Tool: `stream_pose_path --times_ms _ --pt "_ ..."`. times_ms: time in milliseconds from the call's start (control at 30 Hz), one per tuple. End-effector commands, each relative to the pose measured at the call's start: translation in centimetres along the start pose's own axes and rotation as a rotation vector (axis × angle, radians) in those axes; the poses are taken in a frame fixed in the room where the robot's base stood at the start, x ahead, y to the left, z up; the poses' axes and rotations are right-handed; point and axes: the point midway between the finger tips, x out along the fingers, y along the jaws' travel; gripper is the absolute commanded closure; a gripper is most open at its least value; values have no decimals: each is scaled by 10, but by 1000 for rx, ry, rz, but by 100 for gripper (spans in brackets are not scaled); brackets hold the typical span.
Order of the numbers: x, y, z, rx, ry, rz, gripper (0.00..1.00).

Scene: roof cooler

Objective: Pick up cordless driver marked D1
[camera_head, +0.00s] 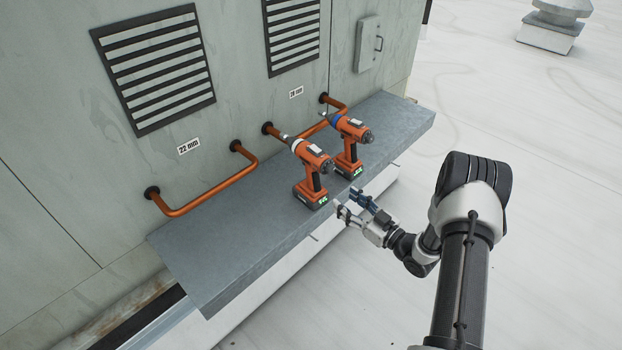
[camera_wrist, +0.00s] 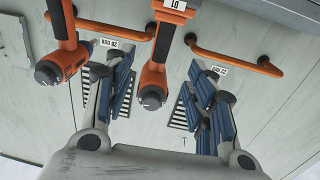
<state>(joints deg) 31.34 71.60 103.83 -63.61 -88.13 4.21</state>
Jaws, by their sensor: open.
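Two orange and black cordless drivers stand upright on the grey ledge (camera_head: 215,262). In the wrist view, which is upside down, the middle driver (camera_wrist: 161,50) carries a white label that reads D1. It matches the driver with the pale collar (camera_head: 313,162), on the left in the head view. The other driver (camera_head: 350,136) has a blue collar and also shows in the wrist view (camera_wrist: 62,45). My gripper (camera_head: 349,203) is open and empty at the ledge's front edge, near D1's battery. In the wrist view D1 appears between the fingers (camera_wrist: 162,92), apart from them.
Orange pipes (camera_head: 205,198) run along the wall behind the drivers, with 22 mm (camera_head: 189,146) and 28 mm (camera_head: 296,92) labels above. The blue-collared driver stands close to the right of D1. The ledge's left part is clear.

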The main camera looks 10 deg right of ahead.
Motion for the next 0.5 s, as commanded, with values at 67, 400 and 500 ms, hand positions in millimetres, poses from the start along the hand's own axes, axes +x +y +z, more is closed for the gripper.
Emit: stream_pose_path --times_ms 67,400,500 --pt "19 -2 1 -4 0 -6 50" --pt "89 -2 1 -4 -1 -3 50" --pt "100 -1 1 -2 -2 -1 50"
